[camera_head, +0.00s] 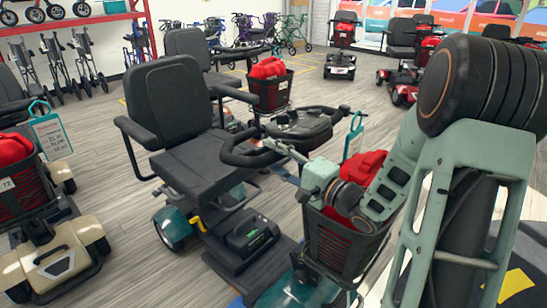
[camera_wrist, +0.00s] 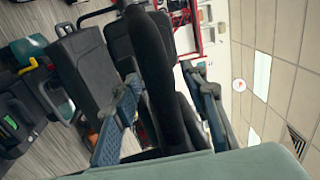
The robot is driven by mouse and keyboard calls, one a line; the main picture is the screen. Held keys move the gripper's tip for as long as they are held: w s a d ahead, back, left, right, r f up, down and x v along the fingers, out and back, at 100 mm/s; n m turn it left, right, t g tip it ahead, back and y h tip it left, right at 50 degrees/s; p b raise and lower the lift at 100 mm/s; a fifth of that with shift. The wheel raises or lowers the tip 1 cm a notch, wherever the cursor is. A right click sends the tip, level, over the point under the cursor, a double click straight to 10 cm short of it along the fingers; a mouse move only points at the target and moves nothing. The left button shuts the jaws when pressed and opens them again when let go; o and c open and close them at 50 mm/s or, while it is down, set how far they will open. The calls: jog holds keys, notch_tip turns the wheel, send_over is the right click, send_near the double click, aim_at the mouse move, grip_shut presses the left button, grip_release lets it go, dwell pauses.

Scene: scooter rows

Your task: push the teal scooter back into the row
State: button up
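The teal scooter (camera_head: 292,292) stands in the middle foreground of the head view, with a black seat (camera_head: 178,100), a black looped handlebar (camera_head: 262,150) and a front basket (camera_head: 340,243) holding a red bag. My arm hides part of the basket and front. In the wrist view, my two blue-grey fingers (camera_wrist: 160,88) stand apart with a dark bar (camera_wrist: 165,95), seemingly part of the handlebar, between them. A narrow gap shows beside the right finger; contact is unclear.
A beige scooter (camera_head: 55,262) with a red bag in its basket stands at the left. Another black-seated scooter with a basket (camera_head: 272,92) stands just behind the teal one. Red scooters (camera_head: 340,60) stand further back. Grey wood floor (camera_head: 335,98) is open behind the handlebar.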

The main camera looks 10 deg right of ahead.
grip_shut()
jog(key=shift+w+a, duration=0.1)
dwell(0.3)
